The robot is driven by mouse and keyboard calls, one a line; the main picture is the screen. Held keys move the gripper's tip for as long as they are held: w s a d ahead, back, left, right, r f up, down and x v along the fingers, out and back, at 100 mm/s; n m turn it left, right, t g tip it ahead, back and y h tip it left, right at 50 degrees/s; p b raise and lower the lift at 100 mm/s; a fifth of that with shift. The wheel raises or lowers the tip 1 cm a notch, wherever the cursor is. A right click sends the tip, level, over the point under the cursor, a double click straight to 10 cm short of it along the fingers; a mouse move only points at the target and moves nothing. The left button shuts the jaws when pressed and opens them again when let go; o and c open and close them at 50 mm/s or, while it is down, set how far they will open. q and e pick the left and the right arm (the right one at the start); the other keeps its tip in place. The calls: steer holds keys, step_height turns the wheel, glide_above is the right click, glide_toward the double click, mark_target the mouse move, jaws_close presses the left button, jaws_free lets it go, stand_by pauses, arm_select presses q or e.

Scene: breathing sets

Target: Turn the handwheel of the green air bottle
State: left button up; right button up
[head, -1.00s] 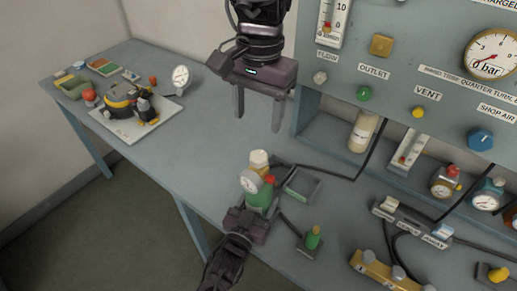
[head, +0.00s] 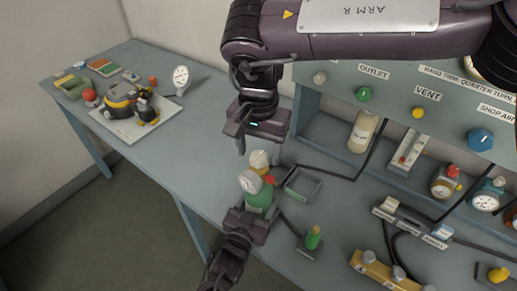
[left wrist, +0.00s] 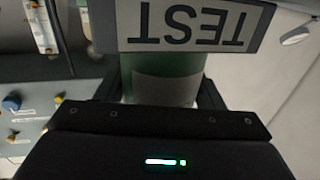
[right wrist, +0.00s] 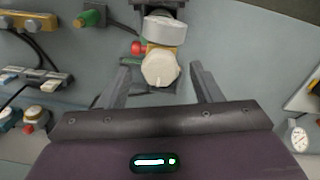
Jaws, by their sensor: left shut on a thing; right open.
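The green air bottle (head: 259,201) stands upright near the front edge of the bench. A gauge (head: 250,182) and a red knob (head: 269,180) sit near its top. Its cream handwheel (head: 259,159) is on top. My left gripper (head: 250,220) is shut on the bottle body; the left wrist view shows the green body (left wrist: 165,75) between the fingers. My right gripper (head: 258,145) is open and points down just above the handwheel. In the right wrist view, the handwheel (right wrist: 159,69) lies between the open fingers, with gaps on both sides.
A dark open tray (head: 302,184) is right of the bottle, and a small green cylinder on a base (head: 312,240) is closer to the front. A panel with knobs (head: 440,110) rises behind. A mask set on a white board (head: 135,120) is at left. Bare bench lies between.

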steer(key=shift+f, duration=0.25)
steer(key=c, duration=1)
